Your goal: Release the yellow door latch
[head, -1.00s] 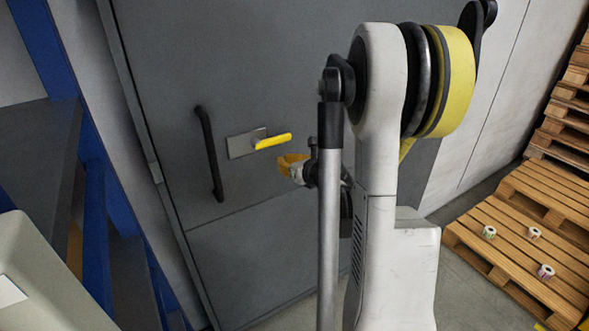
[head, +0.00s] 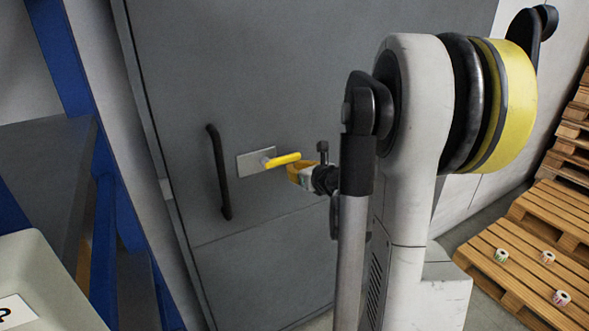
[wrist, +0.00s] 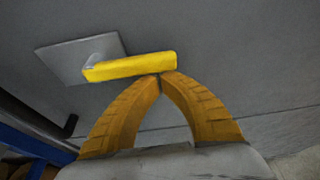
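The yellow door latch (head: 282,160) is a bar on a grey plate (head: 252,162) fixed to the dark grey door (head: 190,90). In the wrist view the latch (wrist: 130,66) lies nearly level, with its plate (wrist: 75,57) behind its left end. My gripper (head: 292,174) is just below the right end of the latch in the head view. In the wrist view its orange-yellow fingers (wrist: 160,76) meet at the tips, with nothing seen between them. The tips are right at the latch's lower edge; whether they touch it I cannot tell.
A black vertical handle (head: 218,172) is on the door left of the latch. A blue-framed shelf (head: 104,220) stands at the left. Wooden pallets (head: 520,250) with several label rolls lie at the right.

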